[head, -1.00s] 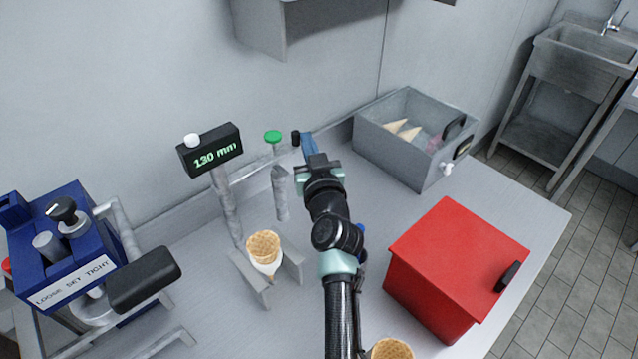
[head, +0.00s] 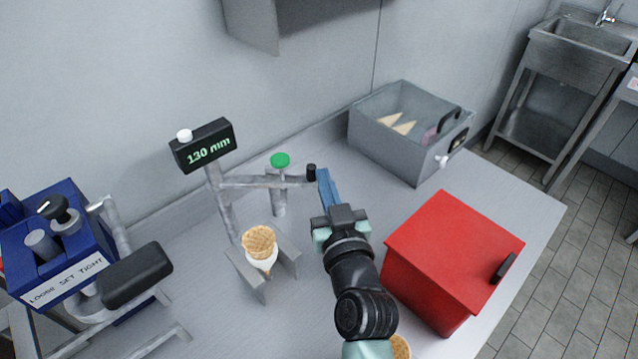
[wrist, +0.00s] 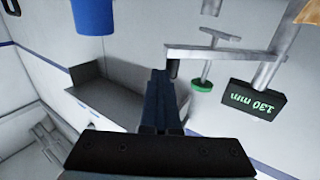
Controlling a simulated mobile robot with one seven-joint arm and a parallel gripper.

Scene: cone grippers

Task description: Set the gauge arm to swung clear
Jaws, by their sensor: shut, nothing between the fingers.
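The gauge arm (head: 262,181) is a grey bar that runs right from the gauge post, below a display (head: 205,147) reading 130 mm. It ends in a black knob (head: 311,172). My gripper (head: 325,178) is shut and empty, its blue fingers just right of the knob. I cannot tell whether they touch it. In the wrist view the gauge arm (wrist: 215,54) also shows, with the shut fingers (wrist: 160,90) close to its knob end. A waffle cone (head: 260,242) stands in a grey holder (head: 286,262) in front of the post.
A grey bin (head: 382,139) with cones is at the back right. A red box (head: 449,262) stands right of my arm. A blue machine (head: 55,245) is at the left.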

